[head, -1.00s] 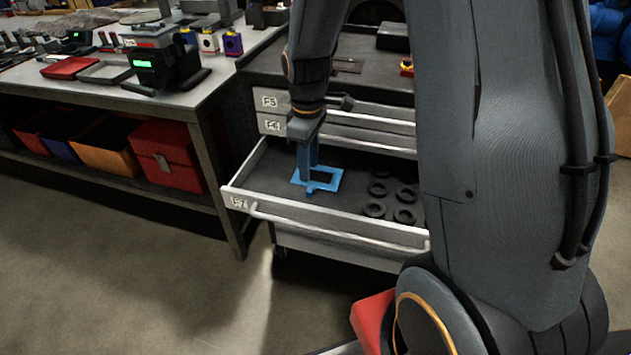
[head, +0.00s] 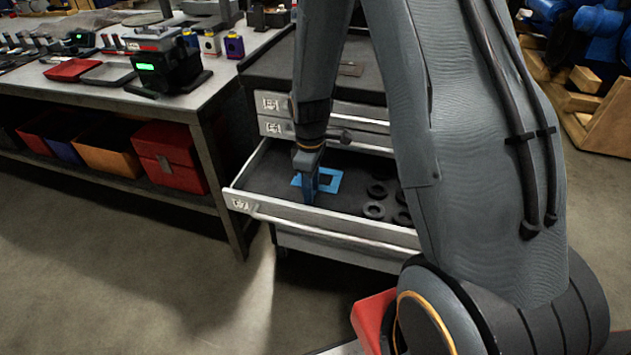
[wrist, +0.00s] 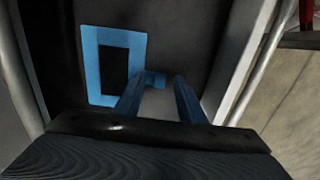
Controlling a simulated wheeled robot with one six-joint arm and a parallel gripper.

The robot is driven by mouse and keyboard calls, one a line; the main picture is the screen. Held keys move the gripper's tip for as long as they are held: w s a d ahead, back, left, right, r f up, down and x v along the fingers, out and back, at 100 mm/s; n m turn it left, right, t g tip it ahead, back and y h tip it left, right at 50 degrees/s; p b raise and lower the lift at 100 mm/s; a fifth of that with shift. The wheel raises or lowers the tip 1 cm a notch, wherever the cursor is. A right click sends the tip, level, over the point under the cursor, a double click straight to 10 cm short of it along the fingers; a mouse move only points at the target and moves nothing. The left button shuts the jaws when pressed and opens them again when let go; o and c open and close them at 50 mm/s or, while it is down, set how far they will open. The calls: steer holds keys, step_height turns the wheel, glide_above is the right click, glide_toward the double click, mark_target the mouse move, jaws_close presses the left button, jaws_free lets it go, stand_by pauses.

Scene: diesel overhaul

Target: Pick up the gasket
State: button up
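The gasket (head: 336,181) is a flat blue rectangular frame with a small tab, lying on the dark floor of the open drawer (head: 325,222). In the wrist view the gasket (wrist: 91,68) is at the left, with its tab reaching right between the finger ends. My gripper (head: 308,194) points down over the near part of the gasket and partly hides it. In the wrist view my gripper (wrist: 160,82) has its two blue fingers apart, one on each side of the tab. I cannot tell whether either finger touches it.
Several black rings (head: 375,200) lie in the drawer to the right of the gasket. Shut drawers (head: 283,116) sit just above and behind. A workbench (head: 215,100) with devices and trays stands at the left, with bins below. The floor in front is clear.

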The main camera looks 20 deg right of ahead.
jaws_close()
steer(key=shift+r, duration=0.1)
